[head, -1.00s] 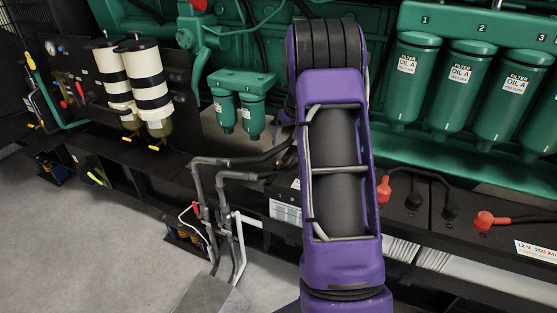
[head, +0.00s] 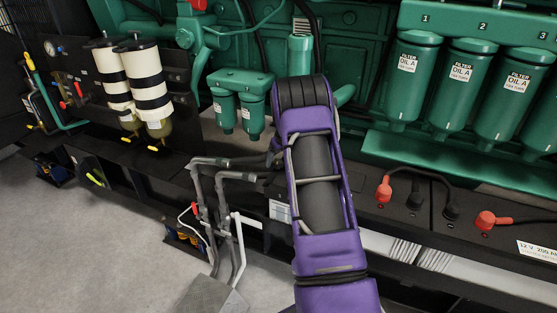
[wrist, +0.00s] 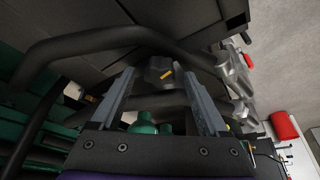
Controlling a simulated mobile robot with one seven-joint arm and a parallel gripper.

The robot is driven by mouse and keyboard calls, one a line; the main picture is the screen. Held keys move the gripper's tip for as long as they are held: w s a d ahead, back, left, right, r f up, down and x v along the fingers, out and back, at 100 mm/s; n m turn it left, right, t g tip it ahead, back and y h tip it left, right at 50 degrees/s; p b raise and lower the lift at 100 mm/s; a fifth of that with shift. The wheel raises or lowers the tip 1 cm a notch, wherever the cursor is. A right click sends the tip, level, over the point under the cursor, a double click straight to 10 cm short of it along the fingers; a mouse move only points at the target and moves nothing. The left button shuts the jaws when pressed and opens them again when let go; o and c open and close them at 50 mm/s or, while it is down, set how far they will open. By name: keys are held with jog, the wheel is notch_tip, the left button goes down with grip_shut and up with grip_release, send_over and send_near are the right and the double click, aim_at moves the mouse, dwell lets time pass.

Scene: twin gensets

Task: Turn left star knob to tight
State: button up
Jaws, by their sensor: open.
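In the wrist view, a black knob (wrist: 159,68) with a short slanted yellow mark sits just beyond my fingertips, roughly midway between them. It looks like a star knob, but its lobes are dark and hard to make out. My gripper (wrist: 156,78) is open, with one grey finger to each side of the knob. I cannot tell whether the fingers touch it or how far it is turned. In the head view my purple arm hides the gripper and the knob.
Dark bent pipes (wrist: 110,40) run close around the fingers in the wrist view. In the head view, grey pipes (head: 220,180) stand left of my arm, with battery terminals (head: 384,188) at right. Green filters (head: 238,105) hang behind. Open floor (head: 100,240) lies at lower left.

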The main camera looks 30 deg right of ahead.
grip_shut()
jog(key=shift+m+h+b, duration=0.35)
jog(key=shift+m+h, duration=0.35)
jog(key=shift+m, duration=0.9)
grip_release()
jog(key=p+v, duration=0.1)
jog(key=v, duration=1.6)
jog(key=shift+r+p, duration=0.25)
jog(key=shift+p, duration=0.15)
